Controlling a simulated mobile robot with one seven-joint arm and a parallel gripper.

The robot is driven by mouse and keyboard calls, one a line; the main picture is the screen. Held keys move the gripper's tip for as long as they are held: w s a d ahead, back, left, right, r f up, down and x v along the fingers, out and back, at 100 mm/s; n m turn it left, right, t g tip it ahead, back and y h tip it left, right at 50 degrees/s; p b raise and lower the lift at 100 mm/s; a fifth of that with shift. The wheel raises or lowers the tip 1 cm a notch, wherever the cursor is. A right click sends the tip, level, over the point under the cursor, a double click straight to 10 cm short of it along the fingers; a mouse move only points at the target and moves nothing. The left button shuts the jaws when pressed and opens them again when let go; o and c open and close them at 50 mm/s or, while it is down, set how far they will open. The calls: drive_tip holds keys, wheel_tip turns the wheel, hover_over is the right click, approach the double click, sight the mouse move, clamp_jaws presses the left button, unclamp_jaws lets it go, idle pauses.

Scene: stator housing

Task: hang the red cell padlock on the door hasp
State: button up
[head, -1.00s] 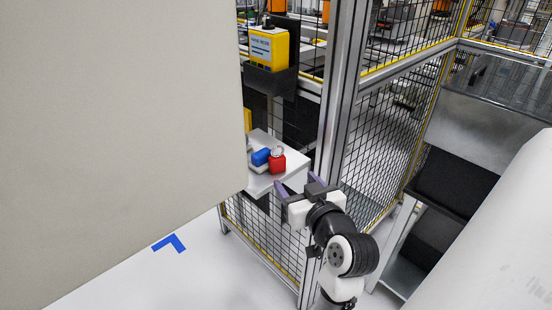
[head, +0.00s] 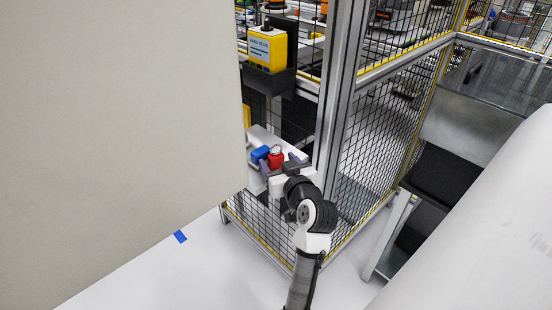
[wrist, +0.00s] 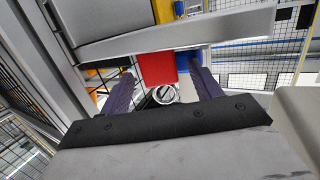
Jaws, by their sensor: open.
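The red padlock (head: 276,161) with its silver shackle sits on a small white shelf (head: 259,134) beside a blue padlock (head: 261,153). My gripper (head: 279,164) is open, its two purple fingers on either side of the red padlock. In the wrist view the red padlock (wrist: 155,69) lies between the fingertips of my gripper (wrist: 161,70), with gaps visible on both sides. A round silver part (wrist: 165,94), which looks like the shackle, is nearer the palm. The blue padlock (wrist: 186,62) is close behind the right finger. I cannot make out the door hasp.
A large beige panel (head: 120,130) fills the left of the head view. A metal fence post (head: 335,100) and mesh stand just right of the shelf. A yellow box (head: 267,50) is mounted above. A grey cabinet (head: 470,130) stands at the right.

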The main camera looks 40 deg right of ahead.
drive_tip(key=shift+r, duration=0.1)
drive_tip(key=c, duration=1.2)
